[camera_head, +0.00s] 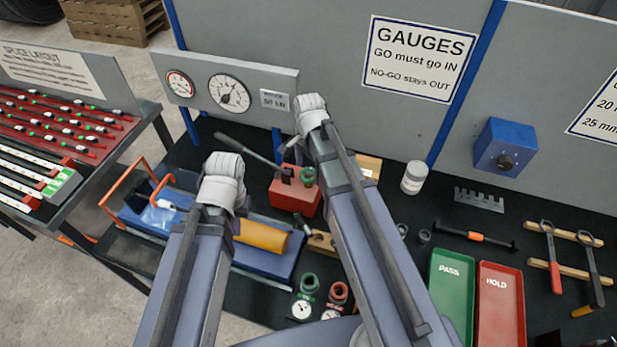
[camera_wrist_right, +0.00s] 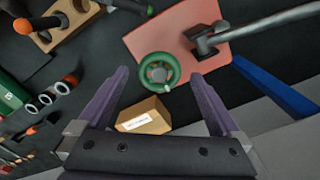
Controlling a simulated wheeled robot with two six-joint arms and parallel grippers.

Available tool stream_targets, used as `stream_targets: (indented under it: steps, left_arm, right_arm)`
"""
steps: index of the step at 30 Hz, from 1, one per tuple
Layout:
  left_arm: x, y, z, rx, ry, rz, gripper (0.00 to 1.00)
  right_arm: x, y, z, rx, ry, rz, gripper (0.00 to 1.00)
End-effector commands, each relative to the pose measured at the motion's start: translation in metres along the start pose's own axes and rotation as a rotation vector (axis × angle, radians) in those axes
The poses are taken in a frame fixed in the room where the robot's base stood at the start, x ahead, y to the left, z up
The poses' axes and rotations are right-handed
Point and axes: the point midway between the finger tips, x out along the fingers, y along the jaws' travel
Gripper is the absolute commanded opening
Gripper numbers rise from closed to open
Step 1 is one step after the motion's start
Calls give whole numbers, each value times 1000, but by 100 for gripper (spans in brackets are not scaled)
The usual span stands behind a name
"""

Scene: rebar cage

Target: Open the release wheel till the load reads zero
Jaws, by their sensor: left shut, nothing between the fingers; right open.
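The green release wheel (camera_head: 308,176) is on the red pump block (camera_head: 291,196), beside its grey lever (camera_head: 246,147). In the right wrist view the wheel (camera_wrist_right: 158,72) appears between and beyond the purple fingers of my open, empty right gripper (camera_wrist_right: 158,80); I see no contact. A large white dial (camera_head: 229,93) and a smaller red-marked dial (camera_head: 180,84) are on the grey panel; the needle values are too small to read.
A wooden block (camera_wrist_right: 145,114) with a label sits close to the right fingers. A blue unit with an orange handle (camera_head: 125,182) lies left. A white jar (camera_head: 414,177), green tray (camera_head: 452,285) and red tray (camera_head: 500,305) stand right. The gauge panel (camera_head: 285,78) bounds the back.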

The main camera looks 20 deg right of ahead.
Motion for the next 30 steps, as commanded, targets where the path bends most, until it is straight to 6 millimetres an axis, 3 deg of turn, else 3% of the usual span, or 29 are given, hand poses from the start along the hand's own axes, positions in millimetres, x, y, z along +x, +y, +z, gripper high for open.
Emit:
stream_targets:
  steps: [3, 12, 30]
  left_arm:
    - [12, 1, -1, 2, 0, -1, 0]
    - [11, 1, -1, 3, 0, -1, 0]
    - [11, 1, -1, 2, 0, -1, 0]
  right_arm:
    - [12, 0, 0, 0, 0, 0, 100]
    - [11, 0, 0, 0, 0, 0, 100]
    - [12, 0, 0, 0, 0, 0, 34]
